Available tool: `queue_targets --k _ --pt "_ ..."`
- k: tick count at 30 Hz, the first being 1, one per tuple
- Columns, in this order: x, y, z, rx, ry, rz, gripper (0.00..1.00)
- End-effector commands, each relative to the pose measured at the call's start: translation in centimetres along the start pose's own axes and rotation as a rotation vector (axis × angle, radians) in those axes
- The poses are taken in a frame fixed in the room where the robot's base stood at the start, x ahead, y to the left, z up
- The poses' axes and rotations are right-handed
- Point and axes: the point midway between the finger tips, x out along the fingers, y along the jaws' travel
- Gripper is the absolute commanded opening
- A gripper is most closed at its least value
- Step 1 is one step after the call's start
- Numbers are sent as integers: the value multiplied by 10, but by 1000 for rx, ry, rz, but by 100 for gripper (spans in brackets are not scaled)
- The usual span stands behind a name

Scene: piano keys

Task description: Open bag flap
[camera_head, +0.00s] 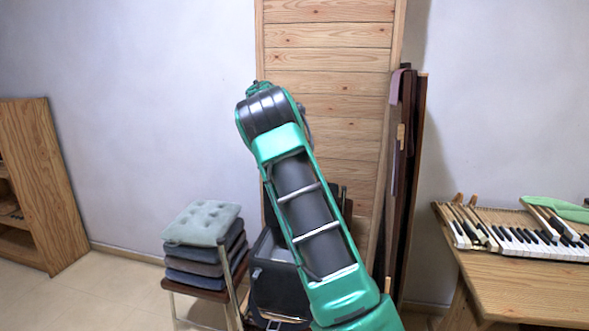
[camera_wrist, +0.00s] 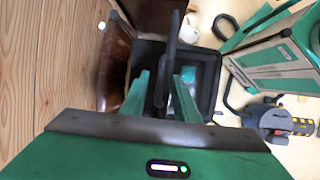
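The bag (camera_head: 278,285) is a dark, boxy shape on the floor in the head view, partly hidden behind my arm. In the wrist view the bag (camera_wrist: 209,75) shows from above as a black-rimmed opening with a dark inside. A thin dark panel, which looks like the flap (camera_wrist: 173,50), stands edge-on across it. My gripper (camera_wrist: 164,73) is over the bag with its two green fingers apart, one on each side of the panel. I see gaps beside the panel and cannot tell whether either finger touches it. In the head view the gripper is hidden behind my arm.
A chair with stacked cushions (camera_head: 203,235) stands left of the bag. A tall wooden panel (camera_head: 330,60) rises behind, with dark boards (camera_head: 410,170) leaning at its right. A wooden table with piano keys (camera_head: 520,290) is at the right. A wooden shelf (camera_head: 45,180) is at far left.

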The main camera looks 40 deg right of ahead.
Motion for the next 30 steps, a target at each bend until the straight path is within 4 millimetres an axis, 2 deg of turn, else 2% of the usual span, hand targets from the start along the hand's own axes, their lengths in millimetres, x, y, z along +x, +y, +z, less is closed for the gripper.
queue_targets --k 11,14,24,30 --pt "-5 0 -1 -1 2 1 28" --pt "-16 1 -1 0 2 3 28" --pt "-76 2 -2 -1 2 3 28" --pt "-97 3 -2 -1 1 1 28"
